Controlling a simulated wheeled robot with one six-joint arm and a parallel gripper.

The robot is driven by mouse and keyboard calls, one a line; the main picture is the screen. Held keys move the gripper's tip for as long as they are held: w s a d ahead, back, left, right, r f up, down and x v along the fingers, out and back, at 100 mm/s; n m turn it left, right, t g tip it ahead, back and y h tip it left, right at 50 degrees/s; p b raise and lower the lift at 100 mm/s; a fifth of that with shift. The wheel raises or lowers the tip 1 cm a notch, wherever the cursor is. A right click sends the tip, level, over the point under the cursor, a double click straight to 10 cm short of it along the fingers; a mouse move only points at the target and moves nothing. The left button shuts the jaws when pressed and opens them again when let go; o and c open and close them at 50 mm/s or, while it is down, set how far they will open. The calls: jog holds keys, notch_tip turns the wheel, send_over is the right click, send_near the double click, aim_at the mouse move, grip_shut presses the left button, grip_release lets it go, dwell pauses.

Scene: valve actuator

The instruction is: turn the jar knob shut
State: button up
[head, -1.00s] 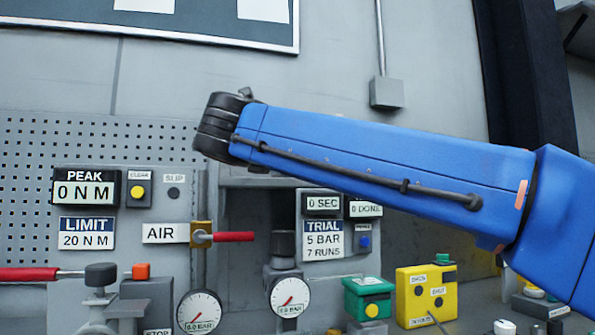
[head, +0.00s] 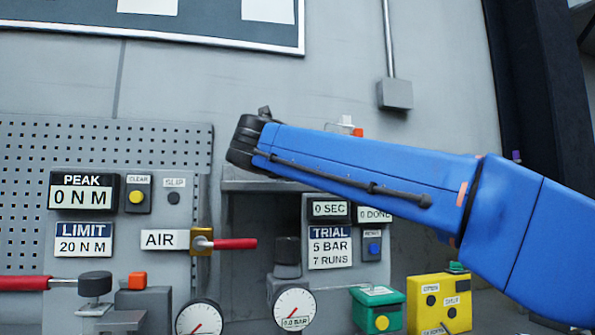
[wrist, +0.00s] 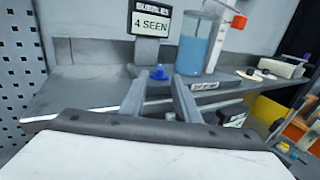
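The jar (wrist: 197,50) holds blue liquid and stands upright on a grey shelf in the wrist view. A small blue knob (wrist: 158,73) sits low to its left, below a "4 SEEN" display; I take it for the jar knob. My gripper (wrist: 162,80) is open and empty, its two grey fingers pointing toward the blue knob. The knob shows in the gap between the fingertips, seemingly a little beyond them; I cannot tell whether they touch. In the head view my blue arm hides the gripper and the knob.
The display (wrist: 150,22) stands behind the knob. A red-orange piece (wrist: 239,21) juts out at the jar's upper right. A labelled front edge (wrist: 205,86) lies below the jar. In the head view, a red-handled air valve (head: 234,244) and gauges are below the arm.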

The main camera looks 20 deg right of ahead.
jog(key=x, duration=0.9)
jog(key=shift+d, duration=0.1)
grip_shut()
